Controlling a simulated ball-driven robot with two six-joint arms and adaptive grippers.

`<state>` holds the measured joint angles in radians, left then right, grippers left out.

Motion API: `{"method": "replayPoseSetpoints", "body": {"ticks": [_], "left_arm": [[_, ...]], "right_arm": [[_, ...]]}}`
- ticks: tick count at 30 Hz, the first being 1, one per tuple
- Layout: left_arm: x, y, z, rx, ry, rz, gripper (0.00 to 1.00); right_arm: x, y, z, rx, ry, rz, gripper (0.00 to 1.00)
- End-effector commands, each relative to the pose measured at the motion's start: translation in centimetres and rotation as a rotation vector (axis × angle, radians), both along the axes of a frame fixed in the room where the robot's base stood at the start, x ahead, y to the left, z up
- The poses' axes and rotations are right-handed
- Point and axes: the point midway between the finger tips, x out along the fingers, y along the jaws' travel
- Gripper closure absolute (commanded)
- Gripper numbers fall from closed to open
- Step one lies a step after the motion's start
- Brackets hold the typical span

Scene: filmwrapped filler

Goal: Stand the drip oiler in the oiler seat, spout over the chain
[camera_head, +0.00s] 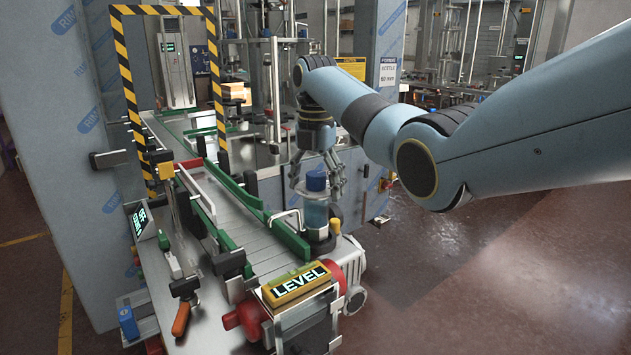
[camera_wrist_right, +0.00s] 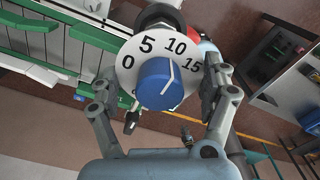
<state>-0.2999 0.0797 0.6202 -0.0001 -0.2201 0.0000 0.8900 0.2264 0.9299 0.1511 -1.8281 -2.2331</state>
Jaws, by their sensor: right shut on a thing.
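The drip oiler (camera_head: 315,212) is a clear bluish cylinder with a blue top, upright at the conveyor's near right edge. A pale bent spout (camera_head: 284,213) reaches left from it, over the edge of the chain (camera_head: 250,225). My right gripper (camera_head: 318,182) is shut on the oiler from above and behind. In the right wrist view the oiler's blue knob (camera_wrist_right: 160,84) and white numbered dial (camera_wrist_right: 127,62) sit between the fingers (camera_wrist_right: 160,95). A dark round part (camera_head: 321,243), perhaps the oiler seat, shows below the oiler; whether they touch is unclear. My left gripper is out of view.
Green guide rails (camera_head: 287,238) flank the conveyor. A yellow LEVEL sign (camera_head: 297,283) and red drum-like part (camera_head: 330,270) stand at its near end. An orange-handled clamp (camera_head: 181,318) is at the left. A striped frame (camera_head: 130,90) spans the conveyor farther back. Open floor (camera_head: 480,280) lies right.

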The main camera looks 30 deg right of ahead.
Motion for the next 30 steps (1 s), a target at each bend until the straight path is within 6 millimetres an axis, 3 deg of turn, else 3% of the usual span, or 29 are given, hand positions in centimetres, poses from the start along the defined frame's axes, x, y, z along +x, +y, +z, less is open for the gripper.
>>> {"method": "replayPoseSetpoints", "body": {"ticks": [9, 10, 14, 23, 30], "left_arm": [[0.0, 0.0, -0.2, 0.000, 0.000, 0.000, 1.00], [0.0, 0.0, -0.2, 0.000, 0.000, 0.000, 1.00], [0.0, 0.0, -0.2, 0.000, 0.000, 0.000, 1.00], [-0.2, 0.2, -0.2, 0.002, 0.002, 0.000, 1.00], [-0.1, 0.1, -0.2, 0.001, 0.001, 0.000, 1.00]], "right_arm": [[0.1, 0.0, -0.7, -0.001, -0.003, 0.000, 0.77], [0.1, 0.0, -0.6, 0.000, -0.004, 0.000, 0.16], [0.1, 0.0, -0.6, 0.000, -0.002, 0.000, 0.00], [0.0, 0.0, -0.5, 0.000, 0.001, 0.000, 0.00], [0.1, 0.0, 3.2, 0.000, -0.004, 0.000, 0.00]]}}
